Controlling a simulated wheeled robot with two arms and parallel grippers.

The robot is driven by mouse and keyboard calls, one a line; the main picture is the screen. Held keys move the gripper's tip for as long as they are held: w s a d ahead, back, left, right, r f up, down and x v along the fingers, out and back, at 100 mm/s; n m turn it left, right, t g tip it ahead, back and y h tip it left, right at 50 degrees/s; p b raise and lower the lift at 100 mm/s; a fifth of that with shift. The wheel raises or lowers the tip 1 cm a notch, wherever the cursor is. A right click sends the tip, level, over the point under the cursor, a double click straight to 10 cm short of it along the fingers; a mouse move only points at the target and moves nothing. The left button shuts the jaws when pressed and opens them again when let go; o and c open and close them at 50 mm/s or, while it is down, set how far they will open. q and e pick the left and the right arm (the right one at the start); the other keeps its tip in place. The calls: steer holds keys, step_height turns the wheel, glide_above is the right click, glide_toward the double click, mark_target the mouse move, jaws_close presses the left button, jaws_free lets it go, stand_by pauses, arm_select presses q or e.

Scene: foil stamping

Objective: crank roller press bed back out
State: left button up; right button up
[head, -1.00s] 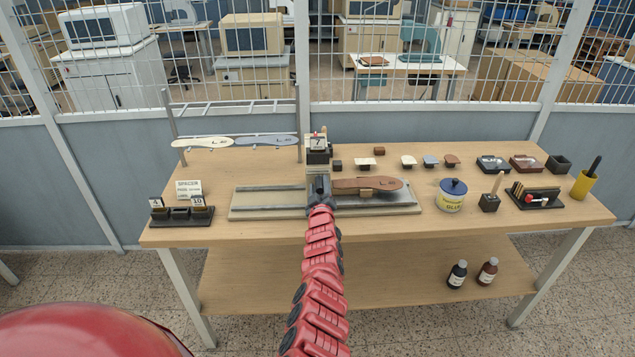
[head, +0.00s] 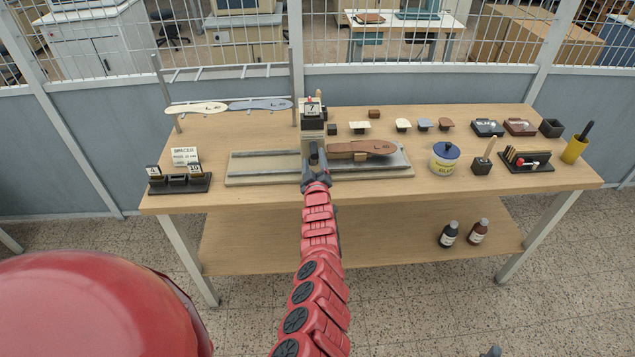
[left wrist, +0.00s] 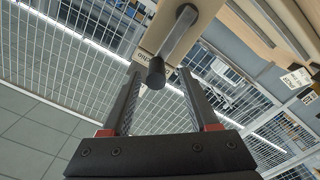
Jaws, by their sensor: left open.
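The roller press (head: 313,128) stands on the workbench, with its upright near the middle of a long pale base (head: 262,178). The dark grey bed plate (head: 400,160) lies to the right of the upright, with a brown sole (head: 375,147) on it. My left gripper (head: 314,164) is in front of the upright and hides part of it. In the left wrist view the crank's grey arm (left wrist: 181,32) ends in a dark handle (left wrist: 156,73), which lies between the open fingers. Contact cannot be told. A small dark tip (head: 490,352) at the bottom edge may be my right gripper.
A glue tub (head: 444,160), a brush holder (head: 481,166) and a yellow cup (head: 573,150) stand to the right. A spacer card (head: 184,156) and a dark block stand (head: 180,184) are at the left. Two bottles stand on the lower shelf (head: 370,245).

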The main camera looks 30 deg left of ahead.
arm_select(q)
steer(key=p+v, duration=0.4)
steer(key=v, duration=0.8)
steer(key=shift+d, duration=0.15)
steer(key=shift+w+f, duration=0.1)
steer(key=shift+f, duration=0.05)
